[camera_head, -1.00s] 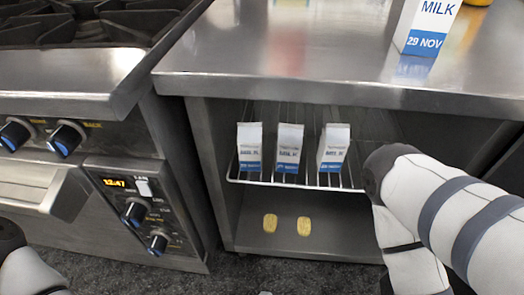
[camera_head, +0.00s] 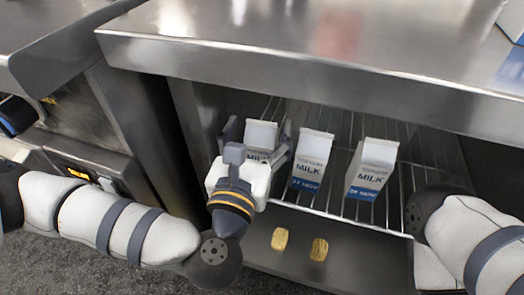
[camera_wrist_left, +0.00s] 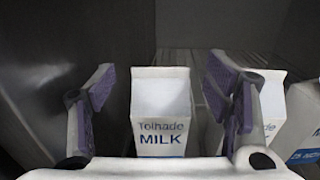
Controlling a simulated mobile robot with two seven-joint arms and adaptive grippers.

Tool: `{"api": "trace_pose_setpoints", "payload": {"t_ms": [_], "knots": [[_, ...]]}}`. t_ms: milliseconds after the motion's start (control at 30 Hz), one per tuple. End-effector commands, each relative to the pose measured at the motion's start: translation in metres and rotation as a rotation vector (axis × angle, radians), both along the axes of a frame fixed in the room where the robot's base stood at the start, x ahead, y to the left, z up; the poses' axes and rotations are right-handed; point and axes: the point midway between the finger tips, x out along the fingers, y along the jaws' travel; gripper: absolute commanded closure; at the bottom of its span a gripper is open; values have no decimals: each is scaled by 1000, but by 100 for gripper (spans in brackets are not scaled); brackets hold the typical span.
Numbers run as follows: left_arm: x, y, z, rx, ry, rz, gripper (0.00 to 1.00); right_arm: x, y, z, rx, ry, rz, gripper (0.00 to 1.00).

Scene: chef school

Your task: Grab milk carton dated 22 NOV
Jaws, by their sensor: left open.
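Three white-and-blue milk cartons stand in a row on a wire shelf under the counter. The left carton (camera_head: 261,135) is between the spread fingers of my open left gripper (camera_head: 257,142). Its date is hidden behind the gripper. In the left wrist view this carton (camera_wrist_left: 160,105) stands upright ahead between the fingers, with no clear contact. The middle carton (camera_head: 311,162) has a date that looks like 11 or 17 NOV. The right carton (camera_head: 372,170) has a NOV date too blurred to read surely. My right gripper is out of frame; only part of that arm shows.
The steel counter (camera_head: 300,50) overhangs the wire shelf (camera_head: 330,212) close above the cartons. Two yellow objects (camera_head: 280,239) (camera_head: 319,249) lie on the lower floor of the cabinet. A stove stands at the left. Part of another carton (camera_head: 515,22) shows on the counter.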

Motion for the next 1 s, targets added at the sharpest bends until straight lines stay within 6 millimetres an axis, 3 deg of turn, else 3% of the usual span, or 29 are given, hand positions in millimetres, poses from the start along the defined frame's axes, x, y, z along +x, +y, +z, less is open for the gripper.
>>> {"api": "trace_pose_setpoints", "payload": {"t_ms": [133,367,700,1000], "knots": [[22,-5,-2,2,1,0,29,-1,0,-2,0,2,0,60],[25,-6,-1,1,2,-3,29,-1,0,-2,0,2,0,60],[25,-6,-2,1,2,-2,100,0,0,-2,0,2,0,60],[25,-6,1,1,-1,-3,100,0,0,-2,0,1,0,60]]}}
